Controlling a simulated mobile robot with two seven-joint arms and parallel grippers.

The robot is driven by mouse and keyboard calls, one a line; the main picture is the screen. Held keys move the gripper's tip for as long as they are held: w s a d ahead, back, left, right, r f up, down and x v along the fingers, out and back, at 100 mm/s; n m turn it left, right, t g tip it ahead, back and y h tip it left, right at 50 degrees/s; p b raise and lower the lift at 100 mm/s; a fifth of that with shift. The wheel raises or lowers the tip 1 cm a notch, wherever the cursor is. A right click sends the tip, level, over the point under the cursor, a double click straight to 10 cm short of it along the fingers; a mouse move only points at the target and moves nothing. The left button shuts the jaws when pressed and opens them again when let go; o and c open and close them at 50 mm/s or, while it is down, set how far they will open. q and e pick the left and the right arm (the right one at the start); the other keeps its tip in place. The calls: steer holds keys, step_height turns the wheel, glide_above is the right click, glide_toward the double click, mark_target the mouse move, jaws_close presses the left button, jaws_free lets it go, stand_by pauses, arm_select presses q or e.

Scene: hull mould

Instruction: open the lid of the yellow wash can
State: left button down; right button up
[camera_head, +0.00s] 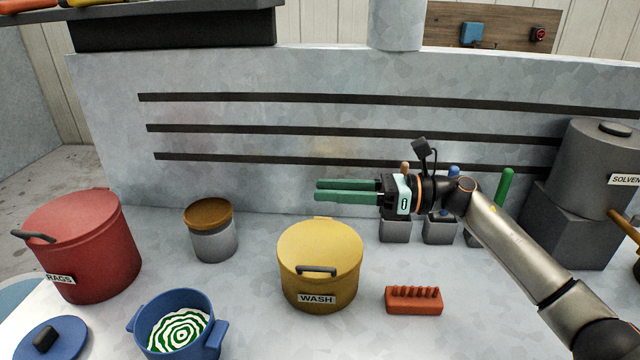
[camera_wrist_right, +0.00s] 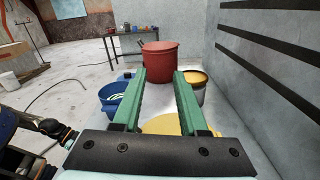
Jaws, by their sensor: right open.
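The yellow wash can (camera_head: 320,275) stands on the grey worktop, its label reading WASH. Its yellow lid (camera_head: 318,244) is on, with a dark handle (camera_head: 316,271) at the front edge. My right gripper (camera_head: 318,191) is open and empty, above and behind the can's lid, its green fingers pointing left. In the right wrist view, the open fingers (camera_wrist_right: 160,88) show with part of the yellow lid (camera_wrist_right: 162,125) below and between them; the rest is hidden by the gripper. My left gripper is not in view.
A red RAGS can (camera_head: 85,245), a grey pot with a brown lid (camera_head: 210,228) and an open blue pot (camera_head: 178,325) stand left of the wash can. A blue lid (camera_head: 48,340) lies at front left. An orange rack (camera_head: 413,300) lies to the right. A slotted wall (camera_head: 300,130) rises behind.

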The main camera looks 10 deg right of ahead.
steer(key=shift+w+a, duration=0.25)
steer(key=shift+a, duration=0.8)
jaws_close()
stand_by(0.7)
